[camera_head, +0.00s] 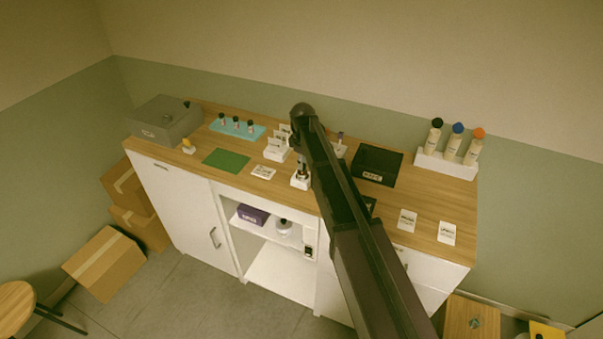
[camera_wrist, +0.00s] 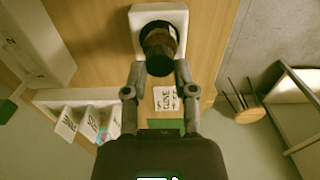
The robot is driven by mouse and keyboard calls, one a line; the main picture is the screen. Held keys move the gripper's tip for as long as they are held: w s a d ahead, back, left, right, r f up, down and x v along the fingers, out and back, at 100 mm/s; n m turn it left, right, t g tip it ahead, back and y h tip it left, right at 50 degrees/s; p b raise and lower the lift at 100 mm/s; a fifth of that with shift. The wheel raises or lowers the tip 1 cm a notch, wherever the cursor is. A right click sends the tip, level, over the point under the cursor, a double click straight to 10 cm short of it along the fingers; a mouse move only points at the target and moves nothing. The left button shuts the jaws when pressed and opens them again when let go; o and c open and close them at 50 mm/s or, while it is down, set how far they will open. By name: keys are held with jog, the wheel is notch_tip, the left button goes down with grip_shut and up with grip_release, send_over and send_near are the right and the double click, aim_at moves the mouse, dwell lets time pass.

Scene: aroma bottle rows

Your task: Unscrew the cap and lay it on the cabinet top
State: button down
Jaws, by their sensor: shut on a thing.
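A dark bottle stands upright in a small white holder (camera_head: 299,184) near the front edge of the wooden cabinet top (camera_head: 222,183). My gripper (camera_head: 303,163) is over it, pointing down. In the wrist view my gripper (camera_wrist: 159,72) has one finger on each side of the bottle's dark cap (camera_wrist: 159,65) and is shut on it. The amber-brown body of the bottle (camera_wrist: 157,40) shows beyond the fingertips, inside the white holder (camera_wrist: 139,18). I cannot tell whether the cap is loose on the neck.
A white card (camera_head: 263,173) and a green mat (camera_head: 226,159) lie to the left. White card stands (camera_head: 276,151) are behind. A black tray (camera_head: 377,165) and a white rack with three bottles (camera_head: 447,165) are to the right. Bare wood lies between the cards.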

jog(key=shift+n, duration=1.5)
jog(key=shift+c, duration=2.4)
grip_release()
jog(key=shift+w+f, duration=0.1)
jog(key=shift+w, duration=0.05)
jog(key=m, duration=0.9)
jog(key=shift+m, duration=0.3)
jog(key=m, duration=0.4)
jog(key=shift+m, duration=2.4)
